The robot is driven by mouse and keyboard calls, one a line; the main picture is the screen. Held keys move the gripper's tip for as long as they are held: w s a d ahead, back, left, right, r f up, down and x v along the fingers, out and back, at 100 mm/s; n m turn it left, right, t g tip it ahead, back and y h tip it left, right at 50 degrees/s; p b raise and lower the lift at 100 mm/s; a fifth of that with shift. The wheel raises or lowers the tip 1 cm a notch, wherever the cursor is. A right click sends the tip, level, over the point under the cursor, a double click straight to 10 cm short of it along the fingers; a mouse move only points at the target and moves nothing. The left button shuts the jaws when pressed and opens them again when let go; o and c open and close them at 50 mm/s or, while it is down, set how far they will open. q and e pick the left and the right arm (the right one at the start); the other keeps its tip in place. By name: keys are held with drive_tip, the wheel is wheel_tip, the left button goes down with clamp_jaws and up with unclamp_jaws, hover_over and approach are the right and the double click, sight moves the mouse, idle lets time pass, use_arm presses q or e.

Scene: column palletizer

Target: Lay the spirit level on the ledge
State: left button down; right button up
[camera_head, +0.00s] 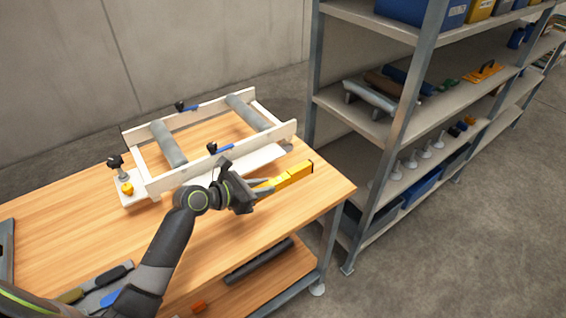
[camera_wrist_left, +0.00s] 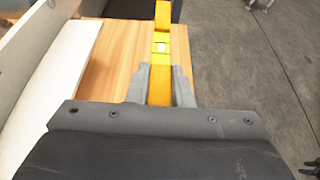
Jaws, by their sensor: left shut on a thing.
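The yellow spirit level (camera_head: 295,175) is in the jaws of my left gripper (camera_head: 262,188), over the right part of the wooden table. In the left wrist view the level (camera_wrist_left: 160,45) runs straight out from between the two grey fingers (camera_wrist_left: 160,85), which are shut on it. Whether it touches the table top I cannot tell. A pale ledge (camera_head: 262,158) runs along the near side of the white frame; it also shows at the left in the wrist view (camera_wrist_left: 62,75). The level is apart from the ledge, on its near side. My right gripper is not in view.
The white frame with grey rollers (camera_head: 168,144) and blue-handled clamps stands on the wooden table (camera_head: 60,215). A small yellow knob (camera_head: 127,188) sits at its left end. A grey metal shelf (camera_head: 335,110) stands close to the table's right.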

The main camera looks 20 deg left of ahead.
use_arm(q)
drive_tip(key=shift+s+a+r, duration=0.1)
drive_tip(key=shift+s+r, duration=0.05)
drive_tip(key=shift+r, duration=0.3)
drive_tip(key=s+r+m+g+h+b, duration=0.1)
drive_tip(key=s+r, duration=0.3)
drive_tip(key=s, duration=0.3)
drive_tip(key=s+d+r+m+g+h+b, duration=0.1)
drive_tip(key=s+r+m, duration=0.1)
drive_tip(key=s, duration=0.5)
drive_tip(key=shift+r+g+h, duration=0.3)
drive_tip(key=shift+r+g, duration=0.1)
drive_tip(key=shift+r, duration=0.45)
drive_tip(key=shift+s+a, duration=0.1)
